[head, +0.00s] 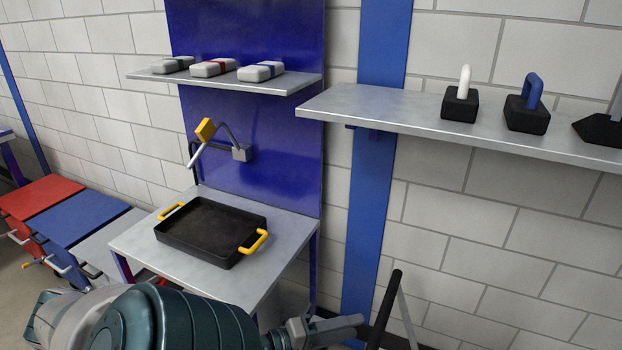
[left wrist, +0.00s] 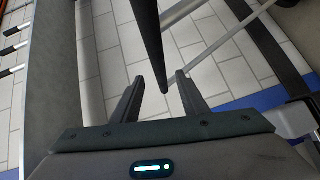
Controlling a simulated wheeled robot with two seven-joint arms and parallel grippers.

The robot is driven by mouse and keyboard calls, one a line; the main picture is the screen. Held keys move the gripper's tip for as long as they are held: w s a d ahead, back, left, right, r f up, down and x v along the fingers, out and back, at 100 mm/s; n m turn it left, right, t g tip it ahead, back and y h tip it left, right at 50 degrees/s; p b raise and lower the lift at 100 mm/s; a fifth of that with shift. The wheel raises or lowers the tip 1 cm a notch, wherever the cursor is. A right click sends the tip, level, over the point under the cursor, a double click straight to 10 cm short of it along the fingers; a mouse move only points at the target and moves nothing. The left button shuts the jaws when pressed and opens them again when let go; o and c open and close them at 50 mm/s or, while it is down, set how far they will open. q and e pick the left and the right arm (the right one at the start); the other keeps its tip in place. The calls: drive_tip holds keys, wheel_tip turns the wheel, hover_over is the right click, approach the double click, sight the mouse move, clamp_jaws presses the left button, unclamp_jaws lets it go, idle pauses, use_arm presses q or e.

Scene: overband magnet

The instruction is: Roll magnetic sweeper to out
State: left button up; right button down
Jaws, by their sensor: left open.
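A dark bar (head: 385,308), which looks like the sweeper's handle, stands tilted at the bottom centre of the head view, with a thin grey rod (head: 407,318) beside it. The sweeper's head is not visible there. My left gripper (head: 342,326) is open just left of the bar. In the left wrist view, the dark bar (left wrist: 148,38) comes down from the top, its end between the spread fingers of my left gripper (left wrist: 160,77). I cannot tell whether it touches them. My right gripper is not in view.
A black tray with yellow handles (head: 210,230) sits on a grey bench (head: 285,235). A wall shelf (head: 395,112) holds black blocks with handles. A smaller shelf (head: 215,82) carries several small cases.

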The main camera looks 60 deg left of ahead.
use_arm(q)
drive_tip(key=b+v, duration=0.1)
drive_tip(key=v, duration=0.8)
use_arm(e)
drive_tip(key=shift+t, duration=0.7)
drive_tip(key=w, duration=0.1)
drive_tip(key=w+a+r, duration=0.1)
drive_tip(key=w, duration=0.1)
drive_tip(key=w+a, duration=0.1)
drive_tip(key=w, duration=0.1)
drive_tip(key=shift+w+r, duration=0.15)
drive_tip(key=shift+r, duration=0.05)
use_arm(q)
drive_tip(key=shift+a, duration=0.1)
drive_tip(key=shift+f, duration=0.15)
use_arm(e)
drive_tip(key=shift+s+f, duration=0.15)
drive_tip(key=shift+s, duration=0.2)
